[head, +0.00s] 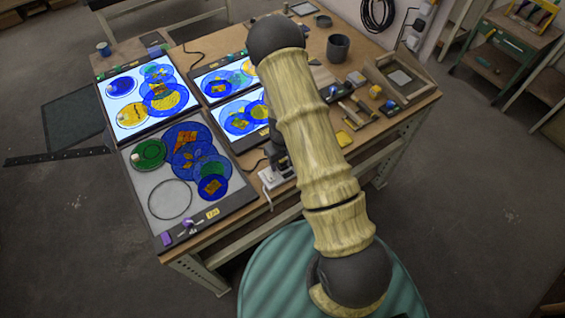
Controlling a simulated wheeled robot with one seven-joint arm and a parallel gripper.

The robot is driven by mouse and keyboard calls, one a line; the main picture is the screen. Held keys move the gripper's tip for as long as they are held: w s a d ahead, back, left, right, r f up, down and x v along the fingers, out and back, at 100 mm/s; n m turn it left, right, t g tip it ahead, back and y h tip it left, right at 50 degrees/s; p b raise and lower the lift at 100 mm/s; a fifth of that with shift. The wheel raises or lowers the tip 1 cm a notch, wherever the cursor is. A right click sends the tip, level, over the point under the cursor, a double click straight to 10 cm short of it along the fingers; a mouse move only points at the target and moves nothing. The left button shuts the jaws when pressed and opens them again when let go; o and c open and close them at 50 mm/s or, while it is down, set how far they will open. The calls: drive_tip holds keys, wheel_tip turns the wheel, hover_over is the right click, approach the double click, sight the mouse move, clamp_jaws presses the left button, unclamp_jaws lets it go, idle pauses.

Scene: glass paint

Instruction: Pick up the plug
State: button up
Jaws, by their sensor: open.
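A white power strip or socket block (270,178) lies at the front edge of the workbench, partly covered by my arm. A dark cable runs down beside it. I cannot make out a separate plug; it may be small or hidden behind my arm. My arm rises from the lower right and bends at its dark elbow over the bench. My gripper (279,158) shows only as a dark part beside the arm, just above the socket block. It is open, but its fingertips are mostly hidden. I cannot tell whether it touches anything.
Lit panels with coloured glass discs (150,95) and an unlit panel (165,205) cover the workbench's left side. A dark pot (338,48), wooden tools and small blocks stand on the right. A green cabinet (505,50) stands at far right. The floor at right is clear.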

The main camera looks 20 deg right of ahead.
drive_tip(key=c, duration=1.1)
drive_tip(key=shift+o, duration=0.2)
drive_tip(key=shift+r, duration=0.1)
wheel_tip(320, 180, up, 9)
drive_tip(key=shift+w+f+b, duration=0.1)
drive_tip(key=shift+b, duration=1.1)
drive_tip(key=shift+s+r, duration=0.25)
drive_tip(key=shift+r, duration=0.3)
drive_tip(key=shift+w, duration=0.1)
drive_tip(key=shift+r, duration=0.15)
wheel_tip(320, 180, up, 5)
drive_tip(key=p, duration=0.4)
hover_over(283, 160)
drive_tip(key=shift+a, duration=0.1)
